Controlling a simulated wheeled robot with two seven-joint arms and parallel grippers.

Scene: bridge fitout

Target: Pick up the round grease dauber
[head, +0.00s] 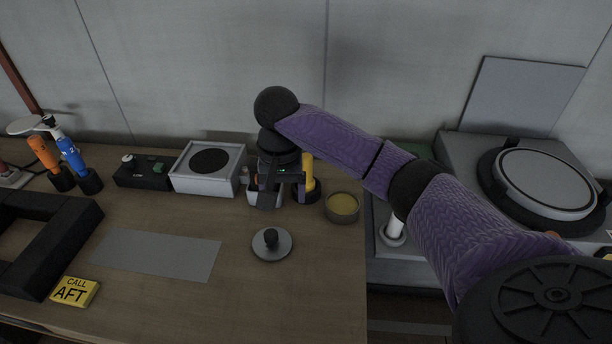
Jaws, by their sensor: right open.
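My right gripper (285,202) points down over the back of the wooden worktop, its fingers apart. I see nothing held between them, though the space behind is partly hidden. A yellow-handled tool (308,170) stands upright in a dark round holder, close behind and right of the fingers and partly covered by them. A white pot (254,194) is partly hidden behind the gripper. A round tin with yellowish contents (342,206) stands to the right. A grey disc with a black knob (271,243) lies in front. I cannot tell for sure which thing is the grease dauber. My left gripper is out of view.
A white box with a dark round top (208,184) and a black control box (143,172) stand left of the gripper. Orange (43,152) and blue (70,151) handled tools stand far left. A black frame (85,222), a yellow CALL AFT block (75,292) and a grey mat (155,256) lie nearer.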

